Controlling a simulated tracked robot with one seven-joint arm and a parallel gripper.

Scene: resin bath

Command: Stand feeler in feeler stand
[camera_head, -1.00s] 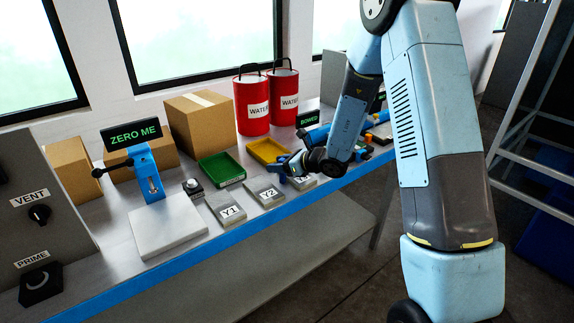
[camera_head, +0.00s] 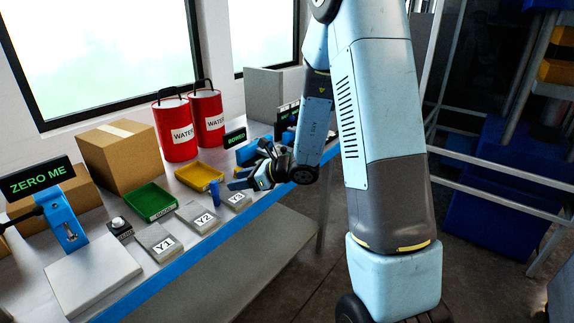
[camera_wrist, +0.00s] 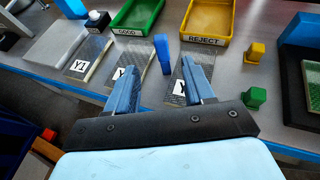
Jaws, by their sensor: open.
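A slim blue upright piece (camera_head: 215,192), which may be the feeler or its stand, is at the bench between the Y2 plate (camera_head: 199,216) and the Y3 plate (camera_head: 237,201). In the wrist view the blue piece (camera_wrist: 163,52) shows beyond and between my fingertips, apart from both. I cannot tell whether it is one part or a feeler in a holder. My gripper (camera_head: 243,180) is open and empty, over the bench near Y3. It also shows in the wrist view (camera_wrist: 160,66), with its fingers spread above the plates.
Behind are a green GOOD tray (camera_head: 150,202) and a yellow REJECT tray (camera_head: 199,177). A yellow block (camera_wrist: 257,52) and a green block (camera_wrist: 255,97) stand right of my fingers. Red WATER cans (camera_head: 175,130) and a box (camera_head: 118,155) stand farther back. The bench's blue front edge is close.

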